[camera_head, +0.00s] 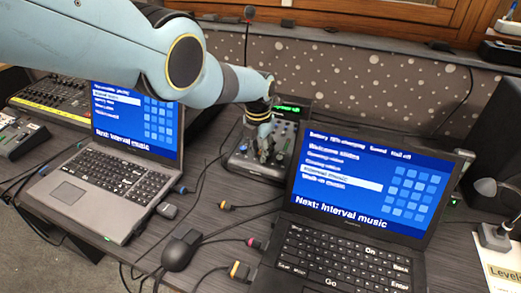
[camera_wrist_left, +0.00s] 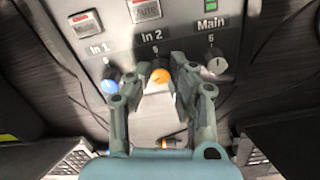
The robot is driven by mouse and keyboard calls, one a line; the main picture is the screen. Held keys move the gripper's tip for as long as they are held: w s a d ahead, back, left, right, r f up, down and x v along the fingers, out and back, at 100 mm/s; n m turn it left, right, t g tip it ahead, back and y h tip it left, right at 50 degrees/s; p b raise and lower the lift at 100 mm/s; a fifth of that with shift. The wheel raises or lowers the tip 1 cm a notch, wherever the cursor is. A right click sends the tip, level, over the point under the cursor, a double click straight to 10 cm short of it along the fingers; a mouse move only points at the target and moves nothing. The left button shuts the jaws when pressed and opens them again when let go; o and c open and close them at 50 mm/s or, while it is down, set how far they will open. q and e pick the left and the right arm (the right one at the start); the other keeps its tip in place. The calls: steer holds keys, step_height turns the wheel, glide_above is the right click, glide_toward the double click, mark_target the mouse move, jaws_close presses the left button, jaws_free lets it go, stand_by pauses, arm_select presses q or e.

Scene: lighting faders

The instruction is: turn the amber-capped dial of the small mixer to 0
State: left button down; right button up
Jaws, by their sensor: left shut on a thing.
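The small mixer (camera_head: 243,166) stands between the two laptops in the head view. In the left wrist view its panel (camera_wrist_left: 112,36) has three dials in a row. The amber-capped dial (camera_wrist_left: 160,76) sits in the middle under the label In 2. A blue-capped dial (camera_wrist_left: 110,82) is to its left under In 1, and a grey dial (camera_wrist_left: 215,66) is to its right under Main. My left gripper (camera_head: 263,152) reaches down onto the mixer; its fingers are shut on the amber-capped dial, one on each side. The dial's pointer is hard to make out. My right gripper is not in view.
An open laptop (camera_head: 345,215) stands close on the right, another (camera_head: 110,175) on the left. A mouse (camera_head: 181,250) and several cables lie in front. A larger mixing desk (camera_head: 65,100) is at the far left. A dotted grey panel (camera_head: 350,85) rises behind.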

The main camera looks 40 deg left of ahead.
arm_select(q)
steer(key=c, duration=1.2)
jaws_free()
steer(key=shift+w+r, duration=0.1)
steer(key=shift+r, duration=0.75)
steer(key=r, duration=0.3)
steer(key=s+r, duration=0.1)
steer(key=r, duration=0.6)
steer(key=shift+s+d, duration=0.15)
steer(key=shift+s, duration=0.05)
